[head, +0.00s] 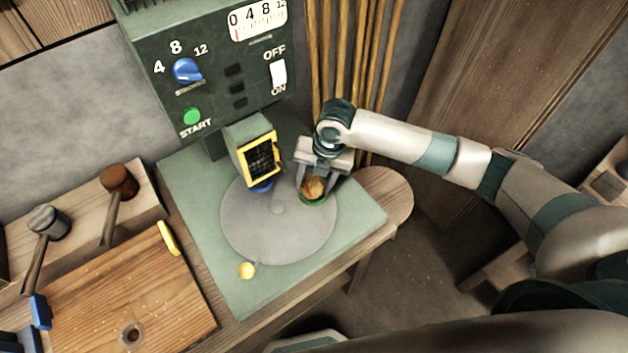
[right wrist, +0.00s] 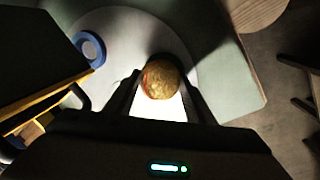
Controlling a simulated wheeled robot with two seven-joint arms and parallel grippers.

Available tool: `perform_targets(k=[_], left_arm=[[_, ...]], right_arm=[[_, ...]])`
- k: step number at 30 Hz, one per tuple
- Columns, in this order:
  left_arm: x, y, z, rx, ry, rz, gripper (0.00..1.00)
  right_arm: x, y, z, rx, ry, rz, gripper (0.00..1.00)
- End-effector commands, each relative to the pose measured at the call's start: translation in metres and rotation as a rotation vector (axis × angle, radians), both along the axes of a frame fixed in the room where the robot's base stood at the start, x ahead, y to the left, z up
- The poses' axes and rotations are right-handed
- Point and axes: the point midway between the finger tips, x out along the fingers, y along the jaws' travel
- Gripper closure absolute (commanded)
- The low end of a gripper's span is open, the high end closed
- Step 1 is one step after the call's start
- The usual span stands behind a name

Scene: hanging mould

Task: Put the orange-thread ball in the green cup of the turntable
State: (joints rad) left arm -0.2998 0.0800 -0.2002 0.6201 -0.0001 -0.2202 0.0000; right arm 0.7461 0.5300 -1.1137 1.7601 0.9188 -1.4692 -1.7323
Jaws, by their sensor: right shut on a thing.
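The ball (head: 313,187) is golden-brown; in the right wrist view (right wrist: 161,80) an orange patch shows on its left side. My right gripper (head: 316,190) is shut on the ball, with one finger at each side. The green cup (head: 311,200) shows as a green rim just under the ball on the grey turntable (head: 250,222). I cannot tell whether the ball touches the cup. The ball hides most of the cup, and the wrist view does not show it clearly. My left gripper is not in view.
A yellow-framed box (head: 262,158) hangs left of my gripper, close above a blue cup (head: 262,186). The control panel (head: 215,70) stands behind. The turntable's front and left are clear.

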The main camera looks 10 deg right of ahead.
Motion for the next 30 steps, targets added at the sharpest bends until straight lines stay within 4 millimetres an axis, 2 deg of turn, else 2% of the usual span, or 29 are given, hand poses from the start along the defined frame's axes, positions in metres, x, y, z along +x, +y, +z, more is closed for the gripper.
perform_targets(k=[13,14,16,30], left_arm=[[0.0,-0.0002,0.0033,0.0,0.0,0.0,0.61],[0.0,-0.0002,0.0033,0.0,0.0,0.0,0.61],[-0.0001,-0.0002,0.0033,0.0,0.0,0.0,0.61],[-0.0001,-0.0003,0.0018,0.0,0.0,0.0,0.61]], right_arm=[[0.0001,0.0,-0.0015,0.0,0.0,0.0,0.76],[0.0002,-0.0001,-0.0015,0.0,0.0,0.0,0.46],[0.0002,-0.0001,-0.0015,0.0,0.0,0.0,0.29],[0.0004,-0.0012,0.0034,0.001,-0.001,-0.001,0.29]])
